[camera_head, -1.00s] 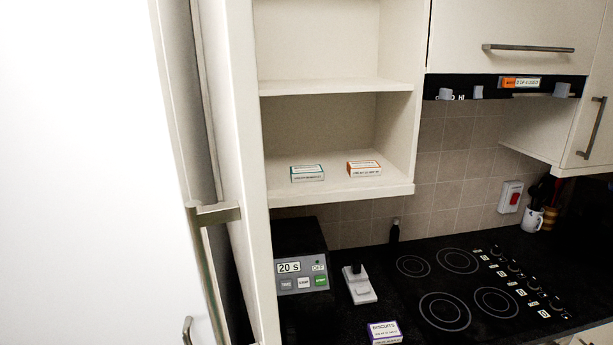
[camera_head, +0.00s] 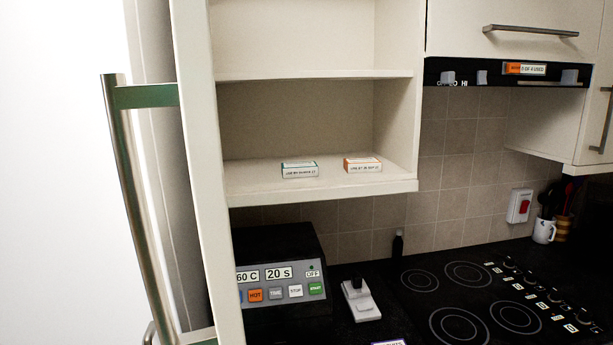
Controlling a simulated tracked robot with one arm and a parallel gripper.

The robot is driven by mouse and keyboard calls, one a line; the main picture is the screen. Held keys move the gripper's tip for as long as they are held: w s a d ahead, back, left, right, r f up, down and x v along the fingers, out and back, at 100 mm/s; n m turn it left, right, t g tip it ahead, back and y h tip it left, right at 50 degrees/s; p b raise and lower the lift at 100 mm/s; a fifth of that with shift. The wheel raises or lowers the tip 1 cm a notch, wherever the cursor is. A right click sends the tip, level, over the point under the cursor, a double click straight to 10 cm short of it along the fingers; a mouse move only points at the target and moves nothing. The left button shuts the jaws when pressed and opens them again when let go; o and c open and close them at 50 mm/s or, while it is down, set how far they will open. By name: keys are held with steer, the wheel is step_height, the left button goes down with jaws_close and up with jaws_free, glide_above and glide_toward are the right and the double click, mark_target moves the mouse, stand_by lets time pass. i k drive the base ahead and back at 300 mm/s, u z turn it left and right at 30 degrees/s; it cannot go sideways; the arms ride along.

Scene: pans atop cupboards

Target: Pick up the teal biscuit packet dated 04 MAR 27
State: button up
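A small white packet with a teal edge (camera_head: 300,170) lies on the lower shelf of the open wall cupboard. The print on its front is too small to read surely. A similar packet with an orange edge (camera_head: 363,165) lies to its right on the same shelf, with a clear gap between them. A purple-edged packet (camera_head: 390,342) on the worktop below is mostly cut off by the bottom edge. My gripper is not in view, so nothing shows of its fingers.
An open cupboard door with a long metal handle (camera_head: 128,200) stands at the left. A grey control panel (camera_head: 280,285) sits under the cupboard. A black hob (camera_head: 480,300), a socket block (camera_head: 360,300), a dark bottle (camera_head: 397,248) and a mug (camera_head: 543,231) are on the right.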

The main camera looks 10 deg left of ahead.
mark_target(304, 169)
steer(key=z, duration=0.25)
steer(key=i, duration=1.85)
steer(key=u, duration=0.25)
